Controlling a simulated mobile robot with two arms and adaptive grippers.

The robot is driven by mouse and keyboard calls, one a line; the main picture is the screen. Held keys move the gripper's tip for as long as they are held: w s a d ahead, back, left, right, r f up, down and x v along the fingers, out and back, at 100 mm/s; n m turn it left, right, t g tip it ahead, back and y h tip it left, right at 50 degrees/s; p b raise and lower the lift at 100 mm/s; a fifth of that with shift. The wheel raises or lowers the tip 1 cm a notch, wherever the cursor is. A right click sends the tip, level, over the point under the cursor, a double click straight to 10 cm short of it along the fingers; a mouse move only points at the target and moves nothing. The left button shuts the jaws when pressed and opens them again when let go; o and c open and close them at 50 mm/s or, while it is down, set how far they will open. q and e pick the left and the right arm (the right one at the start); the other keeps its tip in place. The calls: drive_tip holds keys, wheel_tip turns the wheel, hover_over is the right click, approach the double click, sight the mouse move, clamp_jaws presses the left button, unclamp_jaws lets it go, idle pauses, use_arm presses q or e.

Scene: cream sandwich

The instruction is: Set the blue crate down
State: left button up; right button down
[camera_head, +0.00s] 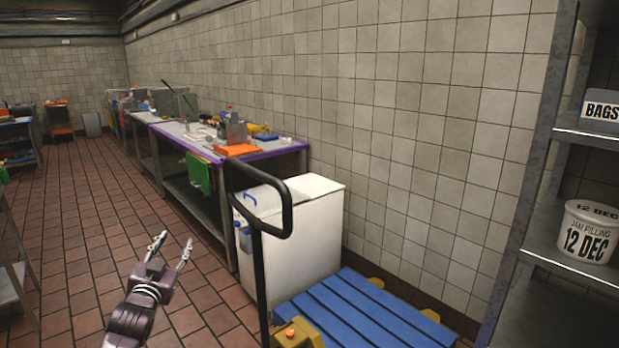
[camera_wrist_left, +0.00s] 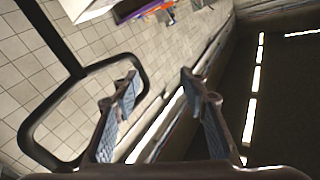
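My left gripper (camera_head: 173,243) is in the lower left of the head view, above the tiled floor. Its two fingers are spread with nothing between them. The left wrist view also shows the open, empty fingers (camera_wrist_left: 160,85). No blue crate can be made out for certain. A blue slatted platform (camera_head: 375,312) lies low at the bottom centre right, beside the white bin, with yellow parts at its edges. My right gripper is not in view.
A black looped handle (camera_head: 290,210) rises right of my left gripper, in front of a white bin (camera_head: 310,225). Shelving with a jam filling tub (camera_head: 588,235) stands at the right. A purple-edged table (camera_head: 287,149) runs along the wall. Tiled floor (camera_head: 90,250) at left is open.

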use_arm(q)
drive_tip(key=s+d+f+g, duration=0.15)
drive_tip(key=s+f, duration=0.25)
drive_tip(key=f, duration=0.9)
drive_tip(key=s+f+g, duration=0.3)
drive_tip(key=f, duration=1)
drive_tip(key=s+d+f+g, duration=0.1)
drive_tip(key=s+f+g, duration=0.1)
drive_tip(key=s+f, duration=0.7)
drive_tip(key=s+d+f+g, duration=0.2)
drive_tip(key=s+f, duration=0.4)
drive_tip(key=f, duration=0.6)
drive_tip(key=s+d+f+g, duration=0.2)
drive_tip(key=s+f+g, duration=0.1)
drive_tip(key=s+f, duration=0.85)
drive_tip(key=s+d+f+g, duration=0.1)
drive_tip(key=s+f+g, duration=0.1)
drive_tip(key=s, duration=1)
drive_tip(key=s+d+f+g, duration=0.2)
drive_tip(key=s+f, duration=0.3)
drive_tip(key=s, duration=0.8)
drive_tip(key=s+d+f+g+h, duration=0.1)
drive_tip(key=s+f, duration=0.3)
drive_tip(key=s, duration=0.9)
drive_tip(key=shift+d+n+g, duration=0.4)
drive_tip(key=shift+d+g, duration=0.15)
drive_tip(key=shift+d, duration=0.05)
